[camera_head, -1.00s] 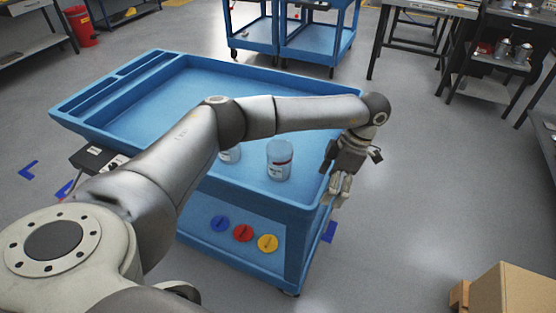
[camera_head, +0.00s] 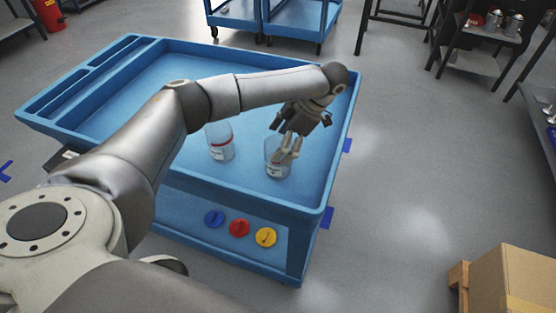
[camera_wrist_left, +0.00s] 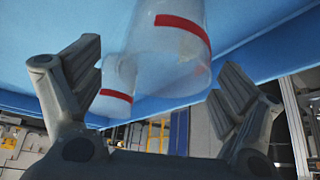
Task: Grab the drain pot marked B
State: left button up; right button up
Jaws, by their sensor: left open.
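Two clear drain pots with red bands stand in the blue cart's tray (camera_head: 150,85). The left pot (camera_head: 219,145) is upright; the right pot (camera_head: 278,171) is partly covered by my left gripper (camera_head: 287,148). Their labels are too small to read, so I cannot tell which is B. My left gripper is open, with its fingers in front of or at the right pot; contact is unclear. In the left wrist view a nearer pot (camera_wrist_left: 172,40) shows between the spread fingers, with the other pot (camera_wrist_left: 117,88) beyond it. My right gripper is out of view.
The tray has a raised rim around the pots. Blue, red and yellow discs (camera_head: 239,228) are on the cart's front. A cardboard box (camera_head: 515,285) stands at the lower right. The floor right of the cart is clear.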

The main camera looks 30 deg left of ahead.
pick_arm(q)
jog(key=p+x, duration=0.1)
jog(key=x, duration=0.3)
jog(key=shift+s, duration=0.15)
jog(key=shift+a+f, duration=0.1)
jog(key=shift+f, duration=0.2)
jog(key=shift+c, duration=0.5)
jog(key=c, duration=0.9)
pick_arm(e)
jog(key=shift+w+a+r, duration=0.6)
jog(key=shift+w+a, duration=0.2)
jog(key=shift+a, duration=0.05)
